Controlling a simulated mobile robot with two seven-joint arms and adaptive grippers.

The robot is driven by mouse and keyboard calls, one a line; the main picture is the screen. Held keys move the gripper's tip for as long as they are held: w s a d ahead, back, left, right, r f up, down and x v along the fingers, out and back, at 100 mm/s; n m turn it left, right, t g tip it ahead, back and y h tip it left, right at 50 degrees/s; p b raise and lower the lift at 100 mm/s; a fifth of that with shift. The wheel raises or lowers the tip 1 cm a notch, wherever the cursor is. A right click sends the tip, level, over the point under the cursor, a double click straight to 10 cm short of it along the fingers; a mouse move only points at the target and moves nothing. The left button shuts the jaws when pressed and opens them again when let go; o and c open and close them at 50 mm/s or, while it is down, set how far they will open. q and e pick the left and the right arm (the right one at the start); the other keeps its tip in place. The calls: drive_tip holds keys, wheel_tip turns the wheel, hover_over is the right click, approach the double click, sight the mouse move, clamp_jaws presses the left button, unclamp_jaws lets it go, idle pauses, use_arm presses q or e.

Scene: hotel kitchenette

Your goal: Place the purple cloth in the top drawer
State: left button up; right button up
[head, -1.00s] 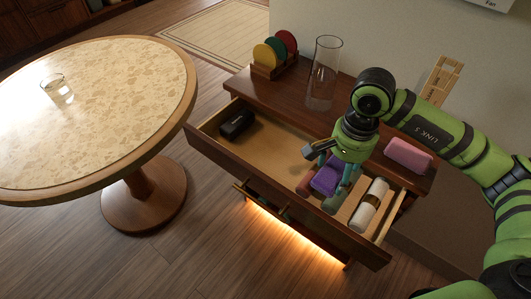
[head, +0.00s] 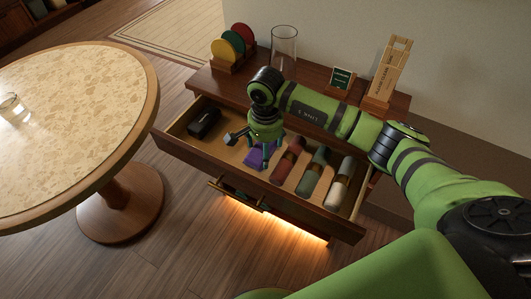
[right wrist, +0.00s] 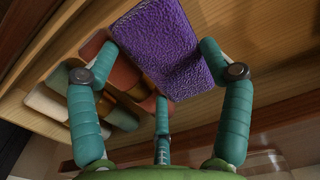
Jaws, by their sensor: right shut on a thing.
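The purple cloth (head: 256,158) is a folded, textured block under my right gripper (head: 265,143), inside the outline of the open top drawer (head: 310,217). In the right wrist view the purple cloth (right wrist: 165,40) sits between the teal fingers of my right gripper (right wrist: 150,68), which are shut on it. The drawer's wooden floor shows behind it. I cannot tell whether the cloth touches the floor. My left gripper is not in view.
Red (head: 289,160), green (head: 312,172) and white (head: 340,183) rolls lie in the drawer, right of the cloth. A black case (head: 204,122) lies at its left end. A glass vase (head: 284,48) and coaster rack (head: 234,48) stand on the cabinet top. Drawer floor left of the cloth is clear.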

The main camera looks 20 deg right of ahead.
wheel_tip(320, 180, down, 3)
drive_tip(key=shift+s+r+p, duration=0.1)
drive_tip(key=shift+r+p, duration=0.1)
drive_tip(key=shift+p, duration=0.1)
drive_tip(key=shift+f, duration=0.3)
drive_tip(key=shift+f, duration=0.1)
drive_tip(key=o, duration=1)
drive_tip(key=shift+c, duration=0.2)
drive_tip(key=shift+r, duration=0.25)
wheel_tip(320, 180, up, 12)
drive_tip(key=b, duration=0.2)
drive_tip(key=shift+f, duration=0.15)
